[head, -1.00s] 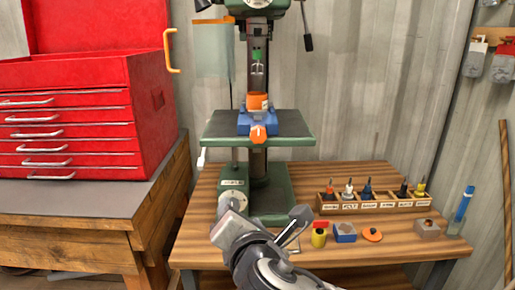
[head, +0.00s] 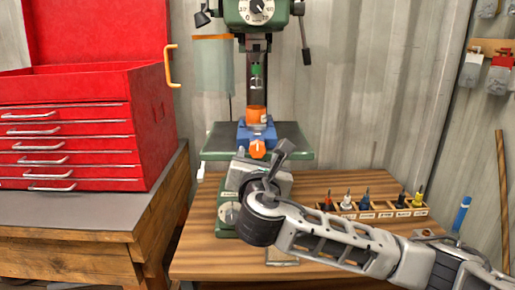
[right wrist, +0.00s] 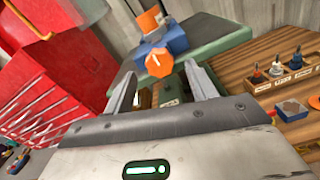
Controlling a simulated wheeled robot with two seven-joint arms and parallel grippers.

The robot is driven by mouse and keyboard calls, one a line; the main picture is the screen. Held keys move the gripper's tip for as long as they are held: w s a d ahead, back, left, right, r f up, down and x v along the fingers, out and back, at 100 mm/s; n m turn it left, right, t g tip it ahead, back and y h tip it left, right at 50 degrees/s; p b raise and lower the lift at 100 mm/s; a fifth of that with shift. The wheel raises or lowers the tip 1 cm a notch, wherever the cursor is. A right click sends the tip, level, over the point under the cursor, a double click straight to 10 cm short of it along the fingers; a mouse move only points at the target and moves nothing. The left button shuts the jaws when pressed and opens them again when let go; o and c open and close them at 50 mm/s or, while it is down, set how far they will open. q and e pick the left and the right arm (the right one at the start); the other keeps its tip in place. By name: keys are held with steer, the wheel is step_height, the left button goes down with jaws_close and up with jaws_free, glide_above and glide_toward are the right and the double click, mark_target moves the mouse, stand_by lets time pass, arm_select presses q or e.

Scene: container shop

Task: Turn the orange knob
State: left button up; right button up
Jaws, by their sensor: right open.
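The orange knob (head: 258,149) is on the front of a blue vise (head: 257,132) on the drill press table (head: 222,143). An orange cylindrical piece (head: 256,112) sits in the vise. My right gripper (head: 262,160) is open and empty, just in front of and below the knob in the head view. In the right wrist view the knob (right wrist: 159,64) shows between and beyond the two open fingers (right wrist: 161,80), with no clear contact. My left gripper is not in view.
The green drill press (head: 262,12) stands over the table, with a lever handle at right. A red toolbox (head: 155,110) is at left. A wooden rack of bits (head: 375,212) is on the workbench at right.

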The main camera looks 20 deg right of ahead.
mark_target(257, 151)
steer(key=x, duration=0.2)
steer(key=shift+w, duration=0.3)
steer(key=shift+w+d, duration=0.2)
steer(key=shift+w, duration=0.35)
steer(key=c, duration=1)
